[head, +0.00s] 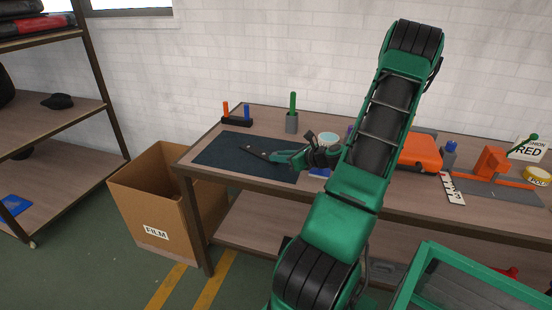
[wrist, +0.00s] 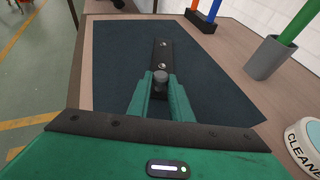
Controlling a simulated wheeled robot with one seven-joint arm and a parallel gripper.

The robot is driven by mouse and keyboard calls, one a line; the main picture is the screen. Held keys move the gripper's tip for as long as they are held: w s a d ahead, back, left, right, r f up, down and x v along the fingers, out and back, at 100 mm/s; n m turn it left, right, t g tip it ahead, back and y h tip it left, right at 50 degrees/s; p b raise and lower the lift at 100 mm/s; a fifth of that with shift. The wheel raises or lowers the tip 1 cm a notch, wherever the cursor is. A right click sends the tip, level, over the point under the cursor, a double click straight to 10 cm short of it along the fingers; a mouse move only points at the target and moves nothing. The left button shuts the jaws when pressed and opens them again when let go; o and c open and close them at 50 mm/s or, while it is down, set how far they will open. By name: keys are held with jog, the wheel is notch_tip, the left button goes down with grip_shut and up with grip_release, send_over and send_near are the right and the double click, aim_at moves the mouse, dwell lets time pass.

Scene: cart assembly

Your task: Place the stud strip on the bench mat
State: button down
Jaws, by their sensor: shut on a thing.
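The stud strip (wrist: 162,55) is a narrow black bar with several metal studs. In the wrist view it points away from me, over the mat. My gripper (wrist: 160,98) is shut on its near end, around one raised stud. In the head view the strip (head: 253,152) shows as a thin dark bar at the tip of my gripper (head: 272,156). The bench mat (head: 218,150) is a dark blue rectangle at the left end of the bench. I cannot tell whether the strip touches the mat or hangs just above it.
A black holder with orange and blue pegs (head: 237,121) and a grey cup with a green rod (head: 292,122) stand behind the mat. A round cleaner tin (wrist: 305,142) is at the mat's right. A cardboard film box (head: 150,207) stands left of the bench.

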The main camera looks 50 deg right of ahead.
jog(key=c, duration=1.6)
grip_release()
jog(key=v, duration=1.1)
jog(key=shift+s+r, duration=0.25)
jog(key=shift+s, duration=0.05)
jog(key=a+n+g+y, duration=0.1)
jog(key=a+n, duration=0.1)
jog(key=a, duration=0.1)
jog(key=w+a+f+n+g+y, duration=0.1)
jog(key=a+n, duration=0.2)
jog(key=w+a+n+g, duration=0.1)
jog(key=a+n+g, duration=0.1)
jog(key=a+n, duration=0.1)
jog(key=shift+w+a+f+y, duration=0.15)
jog(key=shift+w+a+y, duration=0.15)
jog(key=shift+y, duration=0.1)
jog(key=shift+s+a+r+n+g+h, duration=0.45)
jog(key=shift+s+a+r+n+g, duration=1.2)
jog(key=shift+s+a+n, duration=1.55)
jog(key=shift+s+a+r+n+g+h, duration=0.4)
jog(key=shift+s+a+r+n+g, duration=1.45)
jog(key=shift+a+n, duration=1.55)
jog(key=shift+s+a+r+n+g+h, duration=0.45)
jog(key=shift+s+a+r+n+g, duration=1)
jog(key=shift+s+a+n, duration=1.95)
